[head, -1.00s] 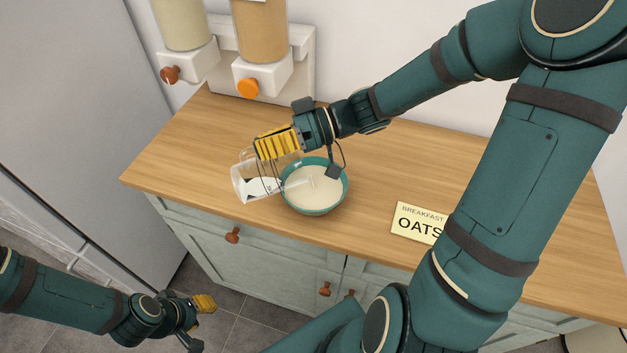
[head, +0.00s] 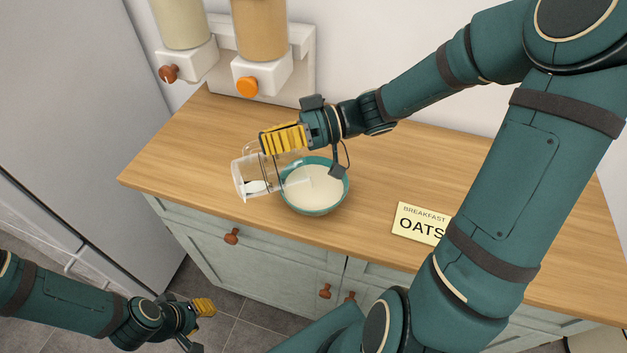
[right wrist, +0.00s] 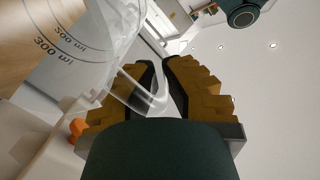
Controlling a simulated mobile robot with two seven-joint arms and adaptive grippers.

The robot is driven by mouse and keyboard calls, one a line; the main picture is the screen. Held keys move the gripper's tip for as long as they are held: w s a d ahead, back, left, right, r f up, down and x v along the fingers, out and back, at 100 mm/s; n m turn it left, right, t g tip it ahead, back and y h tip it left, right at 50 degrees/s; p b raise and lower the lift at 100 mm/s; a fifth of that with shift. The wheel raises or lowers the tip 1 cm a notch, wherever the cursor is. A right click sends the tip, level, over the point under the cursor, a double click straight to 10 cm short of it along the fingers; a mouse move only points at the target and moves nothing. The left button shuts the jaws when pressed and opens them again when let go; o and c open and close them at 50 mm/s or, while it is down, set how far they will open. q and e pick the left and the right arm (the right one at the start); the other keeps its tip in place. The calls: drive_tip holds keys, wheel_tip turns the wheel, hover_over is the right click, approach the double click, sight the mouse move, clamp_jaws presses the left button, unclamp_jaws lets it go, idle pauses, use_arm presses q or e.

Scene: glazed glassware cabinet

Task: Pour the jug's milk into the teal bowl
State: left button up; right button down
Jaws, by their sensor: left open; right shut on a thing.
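The clear jug (head: 245,176) is tipped on its side, its mouth towards the teal bowl (head: 317,209). A little white milk (head: 256,187) shows inside the jug. The bowl stands on the counter and holds a broad pool of milk (head: 314,188). My right gripper (head: 270,142) is shut on the jug, above and left of the bowl. In the right wrist view the jug (right wrist: 105,45), with its printed volume marks, shows beside the yellow finger pads (right wrist: 155,90). My left gripper (head: 203,307) is open and empty, low in front of the cabinet.
Two dispensers with a brown knob (head: 169,73) and an orange knob (head: 247,86) hang at the back left. A "BREAKFAST OATS" card (head: 420,224) lies on the wooden counter (head: 190,150) to the right, partly behind my right arm. The counter's left part is clear.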

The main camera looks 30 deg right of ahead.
drive_tip(key=shift+d+r+y+b, duration=0.15)
drive_tip(key=shift+d+y+b, duration=0.1)
drive_tip(key=shift+y+b, duration=0.1)
